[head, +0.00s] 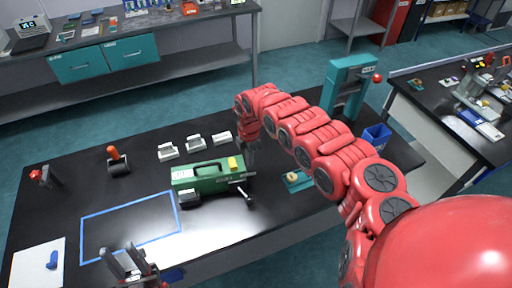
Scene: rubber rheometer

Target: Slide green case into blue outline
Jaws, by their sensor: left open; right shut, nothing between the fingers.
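The green case (208,183) stands on the dark bench, with a black handle on top and a yellow part at its right end. The blue outline (173,198) is a taped rectangle on the bench to the left of the case, and its inside is empty. My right gripper (251,158) is shut and empty, pointing down just behind the case's right end. I cannot tell whether it touches the case. My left gripper (128,262) is open and empty at the front edge of the outline, with its fingers apart.
Several small white blocks (196,142) lie behind the case. A roller with an orange handle (114,155) stands behind the outline. A white sheet with a blue item (51,259) lies at front left. A teal press (345,88) and a blue bin (377,135) are at right.

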